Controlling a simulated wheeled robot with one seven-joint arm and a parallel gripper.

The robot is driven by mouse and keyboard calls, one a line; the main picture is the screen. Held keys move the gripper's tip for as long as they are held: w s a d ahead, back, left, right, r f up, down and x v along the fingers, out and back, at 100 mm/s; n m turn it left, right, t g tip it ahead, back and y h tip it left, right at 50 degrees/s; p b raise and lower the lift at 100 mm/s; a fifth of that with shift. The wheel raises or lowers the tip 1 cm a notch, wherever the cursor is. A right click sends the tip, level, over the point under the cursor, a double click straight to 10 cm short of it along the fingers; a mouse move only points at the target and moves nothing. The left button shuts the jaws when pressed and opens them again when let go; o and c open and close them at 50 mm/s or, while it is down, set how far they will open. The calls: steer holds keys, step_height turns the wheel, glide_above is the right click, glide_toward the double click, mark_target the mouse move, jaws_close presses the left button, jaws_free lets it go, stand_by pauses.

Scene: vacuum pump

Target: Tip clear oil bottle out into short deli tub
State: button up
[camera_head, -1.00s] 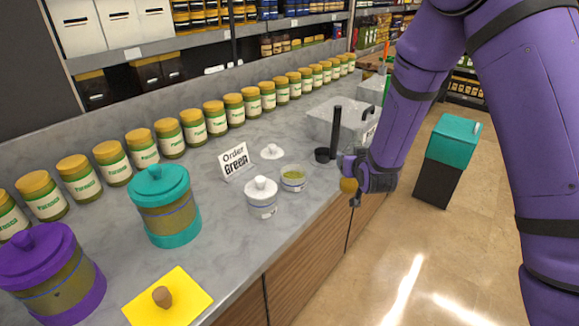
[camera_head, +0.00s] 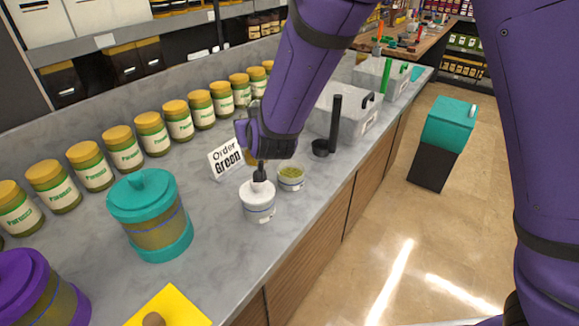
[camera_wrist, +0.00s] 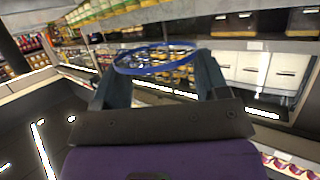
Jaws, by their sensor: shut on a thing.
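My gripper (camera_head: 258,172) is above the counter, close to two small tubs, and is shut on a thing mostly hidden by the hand. A yellowish part of this held thing, likely the clear oil bottle (camera_head: 251,157), shows beside the hand. In the wrist view a see-through shape with a blue ring (camera_wrist: 155,70) sits between the fingers; its tilt is unclear. A small tub with a white knobbed lid (camera_head: 258,203) stands just below the gripper. An open short tub (camera_head: 291,178) with greenish contents stands right of it. Which is the named deli tub is not certain.
An "Order Green" sign (camera_head: 226,157) stands left of the hand. A teal-lidded jar (camera_head: 150,215), a purple-lidded jar (camera_head: 40,290) and a yellow board (camera_head: 168,308) are nearer. Several yellow-lidded jars line the back. A black ladle-like tool (camera_head: 335,125) stands right, before grey bins.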

steer(key=shift+r+m, duration=0.1)
steer(key=shift+m, duration=0.2)
steer(key=shift+w+d+f+m+g+y, duration=0.2)
steer(key=shift+f+m+g+y, duration=0.3)
steer(key=shift+m+g+y, duration=0.4)
steer(key=shift+w+d+f+m+g+y, duration=0.1)
steer(key=shift+d+f+m+g+y, duration=0.3)
steer(key=shift+m+y, duration=0.55)
steer(key=shift+s+a+f+m, duration=0.1)
steer(key=shift+a+f+m, duration=0.2)
steer(key=shift+m, duration=0.35)
steer(key=shift+s+a+f+m+g+y, duration=0.2)
steer(key=shift+f+m+y, duration=0.1)
steer(key=shift+f, duration=0.35)
steer(key=shift+s+a+f+m+g+y, duration=0.1)
steer(key=shift+f+m+g+y, duration=0.15)
steer(key=shift+f, duration=0.35)
steer(key=shift+a+f+m+y+p, duration=0.15)
steer(key=shift+f+m+y, duration=0.15)
steer(key=shift+f, duration=0.35)
steer(key=shift+a+f+m+y+p, duration=0.1)
steer(key=shift+f+m+y+p, duration=0.2)
steer(key=shift+f, duration=0.35)
steer(key=shift+s+r+m+g+y, duration=0.15)
steer(key=shift+m+g+y, duration=0.15)
steer(key=shift+m, duration=0.25)
steer(key=shift+w+d+f+m+y, duration=0.2)
steer(key=shift+w+d+m+y, duration=0.1)
steer(key=shift+d+m+y, duration=0.15)
